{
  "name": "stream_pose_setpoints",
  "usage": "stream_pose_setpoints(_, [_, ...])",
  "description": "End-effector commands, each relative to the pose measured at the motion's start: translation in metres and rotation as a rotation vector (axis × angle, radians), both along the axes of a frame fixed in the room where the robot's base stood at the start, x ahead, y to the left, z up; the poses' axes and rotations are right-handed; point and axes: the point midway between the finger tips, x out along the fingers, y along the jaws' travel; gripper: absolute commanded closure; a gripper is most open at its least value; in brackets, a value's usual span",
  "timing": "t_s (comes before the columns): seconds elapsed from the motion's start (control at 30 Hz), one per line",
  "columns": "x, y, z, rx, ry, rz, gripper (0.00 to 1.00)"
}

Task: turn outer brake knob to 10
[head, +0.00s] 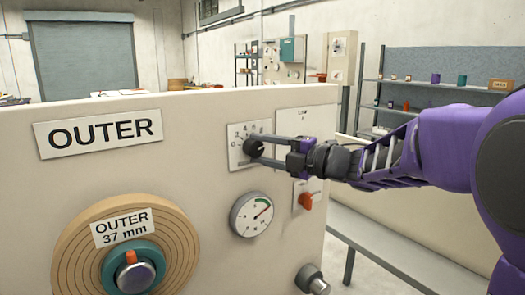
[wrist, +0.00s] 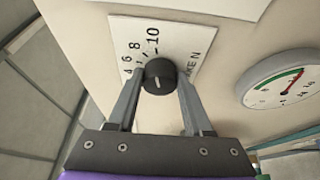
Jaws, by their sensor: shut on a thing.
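The outer brake knob (head: 253,147) is a round black dial on a white scale plate (head: 236,158) on the cream panel. In the wrist view the knob (wrist: 160,76) shows a short white mark on its face, and the plate (wrist: 185,40) shows 4, 6, 8 and 10. I cannot tell surely which number the mark points to. My gripper (head: 262,149) reaches in from the right. In the wrist view its two fingers (wrist: 160,88) are shut on the knob, one on each side. The fingers hide part of the plate.
A round gauge (head: 251,215) with a green arc and red needle is below the knob. An orange-red lever switch (head: 305,200) is right of it. A wooden ring labelled OUTER 37 mm (head: 75,240) is lower left. A grey knob (head: 312,280) is at lower right.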

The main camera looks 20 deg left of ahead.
Motion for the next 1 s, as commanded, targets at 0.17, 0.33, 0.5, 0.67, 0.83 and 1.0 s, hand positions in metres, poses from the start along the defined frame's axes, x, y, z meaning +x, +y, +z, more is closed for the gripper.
stream_pose_setpoints(0.17, [0.0006, -0.0003, 0.0016, 0.019, 0.017, -0.002, 1.0])
stream_pose_setpoints(0.33, [0.0005, -0.0003, 0.0018, 0.023, 0.022, -0.002, 1.0])
stream_pose_setpoints(0.5, [0.0005, -0.0001, 0.0017, 0.023, 0.022, -0.002, 1.0])
stream_pose_setpoints(0.67, [0.0003, -0.0001, 0.0015, 0.022, 0.021, -0.001, 0.33])
stream_pose_setpoints(0.83, [0.0001, 0.0, 0.0007, 0.021, 0.022, -0.001, 0.19])
stream_pose_setpoints(1.0, [0.0, -0.0002, 0.0002, 0.02, 0.022, 0.0, 0.19])
